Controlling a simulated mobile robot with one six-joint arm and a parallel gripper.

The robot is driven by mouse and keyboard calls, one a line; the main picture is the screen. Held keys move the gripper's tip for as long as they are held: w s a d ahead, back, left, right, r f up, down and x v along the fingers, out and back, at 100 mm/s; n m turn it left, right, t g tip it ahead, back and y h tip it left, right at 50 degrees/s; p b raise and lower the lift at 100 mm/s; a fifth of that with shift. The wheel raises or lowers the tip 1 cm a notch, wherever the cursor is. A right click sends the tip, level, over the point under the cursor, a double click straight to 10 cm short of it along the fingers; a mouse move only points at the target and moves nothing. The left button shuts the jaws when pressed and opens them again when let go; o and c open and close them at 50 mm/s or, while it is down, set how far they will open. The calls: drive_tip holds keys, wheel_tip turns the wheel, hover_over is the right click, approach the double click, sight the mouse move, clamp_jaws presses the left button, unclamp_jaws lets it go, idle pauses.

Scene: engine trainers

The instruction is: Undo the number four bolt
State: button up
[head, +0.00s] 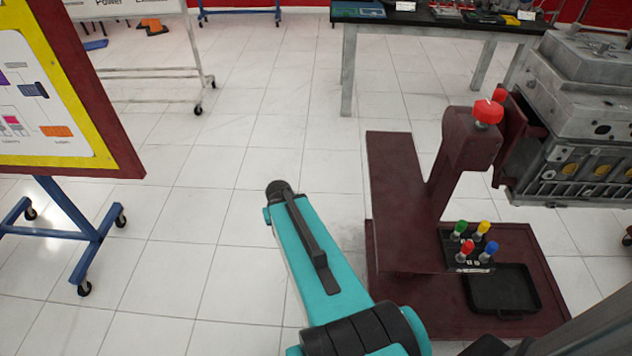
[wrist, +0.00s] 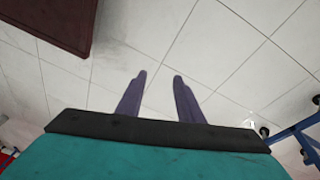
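Several bolts or tools with coloured tops stand upright in a small black holder (head: 452,262) on the maroon engine stand (head: 400,190). Their tops are green (head: 461,227), yellow (head: 483,227), red (head: 467,247) and blue (head: 491,248). Marks on the holder are too small to read, and I cannot tell which bolt is number four. My gripper (wrist: 159,82) is open and empty in the wrist view, its two purple fingers apart above bare floor tiles. The gripper itself is not clear in the head view, where my teal arm is left of the stand.
A grey engine (head: 590,85) is mounted at the right of the stand, beside red knobs (head: 487,111). An empty-looking black tray (head: 503,290) lies on the stand's base. A yellow-framed board (head: 60,100) stands left, a table (head: 430,22) behind. The floor between is clear.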

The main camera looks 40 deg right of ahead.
drive_tip(key=s+a+f+n+g, duration=0.2)
drive_tip(key=s+a+f, duration=0.3)
drive_tip(key=s+a, duration=0.2)
drive_tip(key=s+a+f+n+g+y, duration=0.1)
drive_tip(key=s+a+f+g, duration=0.1)
drive_tip(key=s+a+f, duration=0.3)
drive_tip(key=s+a+f+n+g+y, duration=0.1)
drive_tip(key=s+a+f, duration=0.4)
drive_tip(key=s+a, duration=0.5)
drive_tip(key=a+n+g, duration=0.1)
drive_tip(key=a+g, duration=0.1)
drive_tip(key=a, duration=0.1)
drive_tip(key=shift+s+a+n+p, duration=0.15)
drive_tip(key=shift+n+p, duration=0.15)
drive_tip(key=shift+p, duration=0.05)
drive_tip(key=shift+f, duration=0.15)
